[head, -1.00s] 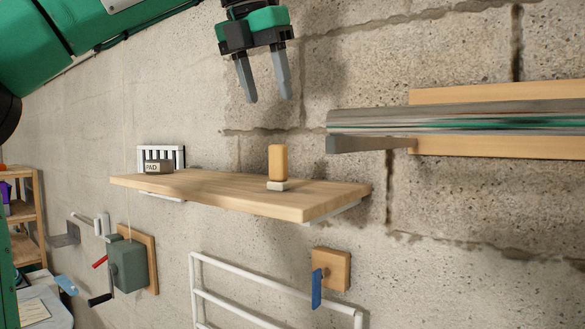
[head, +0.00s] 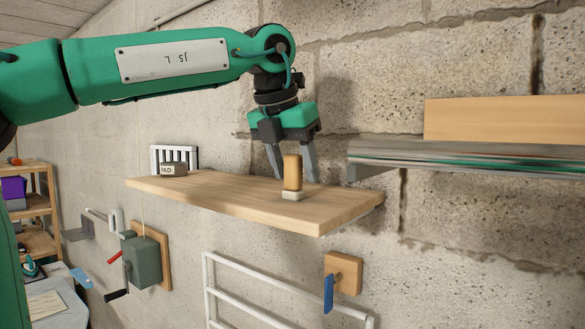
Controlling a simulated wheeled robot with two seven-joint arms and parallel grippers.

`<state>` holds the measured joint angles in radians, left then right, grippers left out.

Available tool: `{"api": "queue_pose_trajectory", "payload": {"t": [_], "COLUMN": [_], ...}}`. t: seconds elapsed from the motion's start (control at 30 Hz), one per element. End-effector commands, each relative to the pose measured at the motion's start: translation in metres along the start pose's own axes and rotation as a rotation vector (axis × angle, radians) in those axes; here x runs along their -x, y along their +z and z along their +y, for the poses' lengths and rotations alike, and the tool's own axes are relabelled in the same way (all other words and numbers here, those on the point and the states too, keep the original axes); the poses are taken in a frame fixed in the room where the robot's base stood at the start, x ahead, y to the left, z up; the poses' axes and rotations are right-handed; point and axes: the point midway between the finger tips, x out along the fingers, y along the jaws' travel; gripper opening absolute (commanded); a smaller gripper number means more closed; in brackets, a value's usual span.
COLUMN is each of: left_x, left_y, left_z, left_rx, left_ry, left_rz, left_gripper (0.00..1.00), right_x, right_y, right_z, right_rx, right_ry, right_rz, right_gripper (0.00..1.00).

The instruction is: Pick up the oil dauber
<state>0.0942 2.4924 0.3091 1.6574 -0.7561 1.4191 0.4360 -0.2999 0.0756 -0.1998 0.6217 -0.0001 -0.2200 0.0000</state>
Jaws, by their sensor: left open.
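The oil dauber (head: 292,173), a short tan wooden cylinder on a pale flat foot, stands upright near the right end of a wooden wall shelf (head: 220,200). My left gripper (head: 296,178) is open and points down just above the shelf at the dauber. In the picture one grey finger shows to the left of the handle and the other to its right, partly behind it. I cannot tell whether either finger touches it. My right gripper is not in view.
A box marked PAD (head: 174,169) stands by a white rack (head: 186,155) at the shelf's left end. A metal rail (head: 460,155) juts from the wall at right. Below are a white tube frame (head: 260,290), a blue lever (head: 328,292) and a crank box (head: 146,261).

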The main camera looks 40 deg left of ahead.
Motion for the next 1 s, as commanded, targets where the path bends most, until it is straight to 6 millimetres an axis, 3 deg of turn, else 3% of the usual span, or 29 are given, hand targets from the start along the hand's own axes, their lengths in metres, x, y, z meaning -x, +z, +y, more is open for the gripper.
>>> {"api": "queue_pose_trajectory", "payload": {"t": [0.33,0.5,0.6,1.0], "left_x": [-0.0088,-0.0085,-0.0084,-0.0042], "left_y": [-0.0003,-0.0002,-0.0002,0.0021], "left_z": [-0.0002,-0.0002,-0.0002,-0.0001], "left_rx": [0.001,0.001,0.001,0.001], "left_ry": [0.0,0.0,0.0,0.0], "left_rz": [-0.001,-0.001,-0.001,-0.002], "left_gripper": [0.53,0.19,0.05,0.05], "right_x": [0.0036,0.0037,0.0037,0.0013], "right_y": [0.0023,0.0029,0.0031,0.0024], "right_z": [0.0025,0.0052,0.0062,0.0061], "right_rx": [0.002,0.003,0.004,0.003], "right_ry": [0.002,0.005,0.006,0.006], "right_rz": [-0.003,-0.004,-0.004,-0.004], "right_gripper": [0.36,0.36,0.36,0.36]}}
